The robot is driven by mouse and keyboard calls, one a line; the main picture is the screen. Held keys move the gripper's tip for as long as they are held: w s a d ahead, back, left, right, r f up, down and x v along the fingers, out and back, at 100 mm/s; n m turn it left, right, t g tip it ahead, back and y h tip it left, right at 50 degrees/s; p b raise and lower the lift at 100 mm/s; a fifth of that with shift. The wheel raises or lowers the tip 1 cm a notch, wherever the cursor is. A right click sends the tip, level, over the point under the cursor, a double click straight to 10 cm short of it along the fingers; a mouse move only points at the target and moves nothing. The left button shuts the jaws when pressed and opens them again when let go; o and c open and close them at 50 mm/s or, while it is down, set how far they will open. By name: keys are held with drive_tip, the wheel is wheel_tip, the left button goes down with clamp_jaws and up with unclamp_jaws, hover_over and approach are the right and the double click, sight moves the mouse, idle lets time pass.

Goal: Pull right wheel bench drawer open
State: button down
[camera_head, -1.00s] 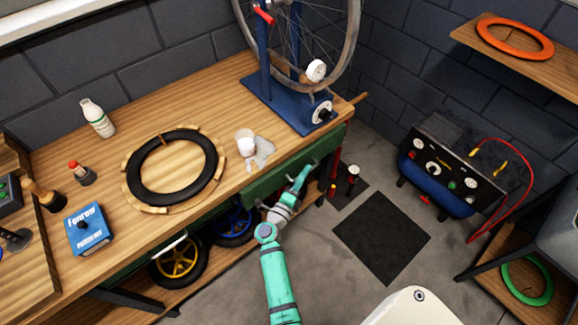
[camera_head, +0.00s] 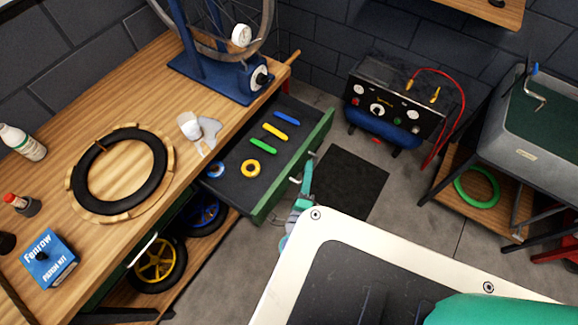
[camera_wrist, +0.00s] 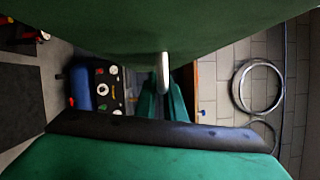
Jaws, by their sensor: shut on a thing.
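The right wheel bench drawer (camera_head: 288,171) stands pulled out from under the wooden bench (camera_head: 120,90). Its green front and dark-lined inside show in the head view. My gripper (camera_head: 303,181) is at the drawer front, shut on the drawer handle (camera_head: 296,180). In the wrist view the green drawer front (camera_wrist: 160,25) fills the top, with the pale handle (camera_wrist: 164,72) by my fingers.
A blue truing stand (camera_head: 215,75) with a wheel stands on the bench above the drawer. My white base is close to the drawer front. A black compressor unit (camera_head: 400,105) with a red hose stands behind. A grey wash basin (camera_head: 540,115) is at the right.

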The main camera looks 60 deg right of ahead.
drive_tip(key=shift+s+a+f, duration=0.1)
drive_tip(key=shift+a, duration=0.1)
idle(0.3)
drive_tip(key=c, duration=1.8)
unclamp_jaws()
drive_tip(key=shift+c, duration=0.2)
drive_tip(key=shift+s, duration=0.1)
drive_tip(key=shift+d, duration=0.1)
drive_tip(key=v, duration=1)
drive_tip(key=shift+a, duration=0.4)
